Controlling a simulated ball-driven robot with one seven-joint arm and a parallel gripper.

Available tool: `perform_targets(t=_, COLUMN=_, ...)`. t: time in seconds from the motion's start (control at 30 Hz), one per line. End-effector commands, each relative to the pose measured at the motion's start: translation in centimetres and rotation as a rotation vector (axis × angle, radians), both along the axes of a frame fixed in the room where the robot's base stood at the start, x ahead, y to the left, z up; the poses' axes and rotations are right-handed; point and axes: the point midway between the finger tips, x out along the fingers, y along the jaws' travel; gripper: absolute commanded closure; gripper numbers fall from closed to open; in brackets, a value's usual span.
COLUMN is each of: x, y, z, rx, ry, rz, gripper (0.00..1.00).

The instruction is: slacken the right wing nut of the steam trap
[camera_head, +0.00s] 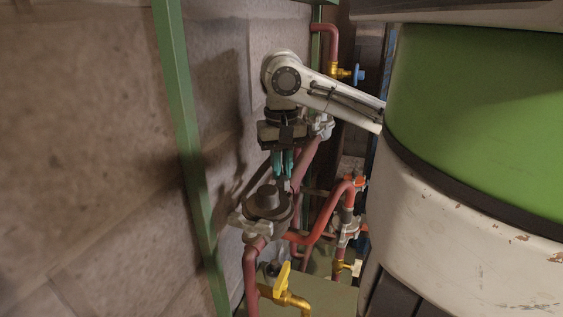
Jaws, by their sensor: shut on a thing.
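The steam trap (267,204) is a dark round body with a raised cap, set in red piping at the lower middle of the head view. My gripper (283,174) points down from above, with its teal fingertips at the trap's upper right edge. The fingers are close together and shut on the right wing nut. The nut is hidden between and behind the fingers, so its turn angle cannot be told.
A green post (183,130) stands left of the trap before a stone wall (80,120). A yellow-handled valve (284,281) is below, and red pipes (325,215) run close on the right. A large green and white vessel (470,190) fills the right side.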

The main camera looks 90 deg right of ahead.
Motion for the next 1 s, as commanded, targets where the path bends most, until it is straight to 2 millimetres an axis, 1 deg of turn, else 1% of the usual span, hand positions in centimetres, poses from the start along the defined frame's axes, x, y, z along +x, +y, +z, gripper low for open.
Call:
perform_targets(t=0.07, x=0.08, y=0.01, z=0.22, rx=0.000, ry=-0.004, rz=0.071, gripper=1.00)
perform_targets(t=0.7, x=0.03, y=-0.07, z=0.19, rx=-0.003, ry=-0.002, rz=0.668, gripper=1.00)
perform_targets(t=1.0, x=0.05, y=-0.07, z=0.14, rx=-0.003, ry=-0.002, rz=0.876, gripper=1.00)
